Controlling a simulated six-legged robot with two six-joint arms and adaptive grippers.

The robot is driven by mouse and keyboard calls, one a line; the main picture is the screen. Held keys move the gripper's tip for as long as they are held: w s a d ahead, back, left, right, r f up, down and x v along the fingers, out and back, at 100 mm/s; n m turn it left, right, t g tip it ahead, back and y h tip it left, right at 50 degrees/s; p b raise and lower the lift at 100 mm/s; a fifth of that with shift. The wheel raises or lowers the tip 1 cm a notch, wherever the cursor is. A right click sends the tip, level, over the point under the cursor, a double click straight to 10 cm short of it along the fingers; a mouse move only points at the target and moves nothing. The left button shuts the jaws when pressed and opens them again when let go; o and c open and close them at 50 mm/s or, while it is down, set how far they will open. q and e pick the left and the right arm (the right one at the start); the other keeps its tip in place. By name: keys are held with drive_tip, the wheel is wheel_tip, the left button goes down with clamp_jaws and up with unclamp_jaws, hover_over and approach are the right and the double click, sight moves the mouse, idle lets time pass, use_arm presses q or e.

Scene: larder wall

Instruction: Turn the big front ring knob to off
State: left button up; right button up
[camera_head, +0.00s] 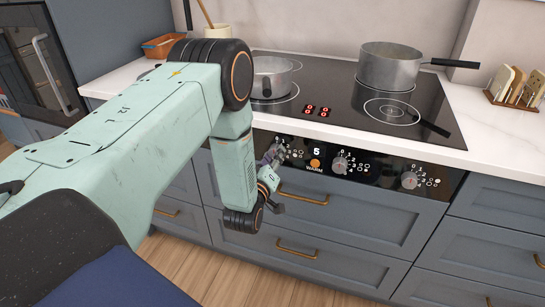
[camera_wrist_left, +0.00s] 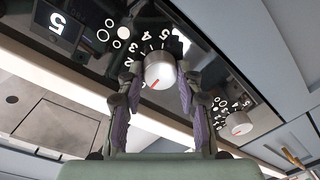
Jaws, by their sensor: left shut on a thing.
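A round silver control knob (camera_wrist_left: 158,68) on the black front panel stands between the fingers of my left gripper (camera_wrist_left: 153,92) in the wrist view. The gripper is shut on it, with a purple-grey pad at each side. A red line on the knob points to the lower left in that view, away from the numbers along its upper side. I cannot read which mark it meets. In the head view my left gripper (camera_head: 273,157) is at the leftmost visible knob (camera_head: 281,147), partly covering it. The right gripper is out of view.
Two more knobs, a middle one (camera_head: 340,165) and a right one (camera_head: 409,180), sit on the panel. A display (camera_head: 316,152) reads 5. Another knob (camera_wrist_left: 238,123) shows in the wrist view. A pot (camera_head: 390,66) and a smaller pan (camera_head: 271,79) stand on the hob. Drawer handles (camera_head: 303,196) project below.

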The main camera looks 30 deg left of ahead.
use_arm(q)
drive_tip(key=o, duration=1.2)
drive_tip(key=shift+w, duration=0.15)
drive_tip(key=v, duration=1.2)
drive_tip(key=shift+f, duration=0.1)
